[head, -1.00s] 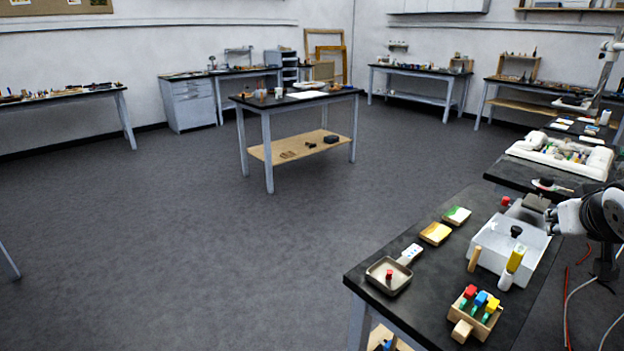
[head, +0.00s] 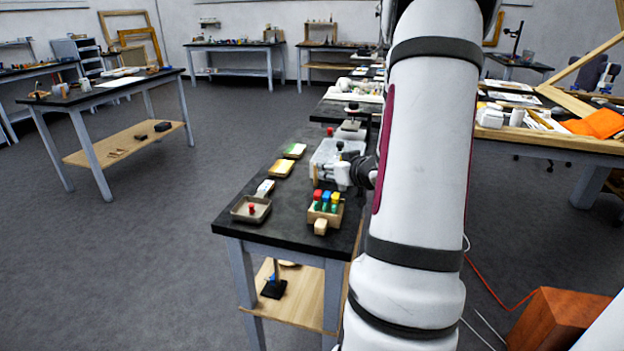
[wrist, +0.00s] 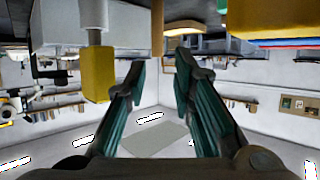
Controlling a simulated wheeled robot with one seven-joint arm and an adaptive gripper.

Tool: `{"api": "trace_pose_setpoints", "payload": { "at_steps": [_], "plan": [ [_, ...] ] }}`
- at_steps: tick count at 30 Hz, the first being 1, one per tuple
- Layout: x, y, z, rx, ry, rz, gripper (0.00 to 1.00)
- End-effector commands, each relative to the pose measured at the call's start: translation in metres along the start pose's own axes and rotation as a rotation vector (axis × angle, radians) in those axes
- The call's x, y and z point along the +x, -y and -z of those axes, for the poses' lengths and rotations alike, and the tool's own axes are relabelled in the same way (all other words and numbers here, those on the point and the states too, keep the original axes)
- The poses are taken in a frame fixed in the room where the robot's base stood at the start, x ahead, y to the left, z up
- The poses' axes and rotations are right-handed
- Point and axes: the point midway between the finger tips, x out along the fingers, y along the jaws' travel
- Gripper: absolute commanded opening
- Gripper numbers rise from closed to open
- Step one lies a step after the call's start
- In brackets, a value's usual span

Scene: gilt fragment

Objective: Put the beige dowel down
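The wrist view is upside down, with ceiling lights at its bottom. My gripper (wrist: 160,68) has its two teal-padded fingers spread apart with nothing clasped. A narrow tan upright piece, which looks like the beige dowel (wrist: 157,28), stands at the top centre, in line with the gap between the fingertips. Neither finger visibly touches it. In the head view my gripper (head: 341,174) is low over the black bench, beside the pale grey box (head: 325,152). I cannot pick out the dowel there; the gripper or the block rack may hide it.
Floor left of the bench is clear.

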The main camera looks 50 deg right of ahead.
Motion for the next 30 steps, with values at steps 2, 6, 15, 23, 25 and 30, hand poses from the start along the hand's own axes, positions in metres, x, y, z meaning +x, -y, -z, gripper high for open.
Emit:
{"api": "trace_pose_setpoints", "payload": {
  "at_steps": [2, 6, 15, 23, 25, 30],
  "plan": [
    [0.011, 0.000, -0.001, 0.000, 0.000, 0.000, 0.23],
    [0.018, 0.000, 0.000, 0.000, 0.000, 0.000, 0.23],
    [0.056, -0.001, 0.003, -0.001, 0.000, 0.000, 0.23],
    [0.070, -0.001, 0.004, 0.000, 0.001, -0.001, 0.23],
    [0.070, -0.001, 0.004, 0.000, 0.001, -0.001, 0.23],
    [0.070, -0.002, 0.004, 0.000, 0.001, -0.001, 0.03]
  ]
}}
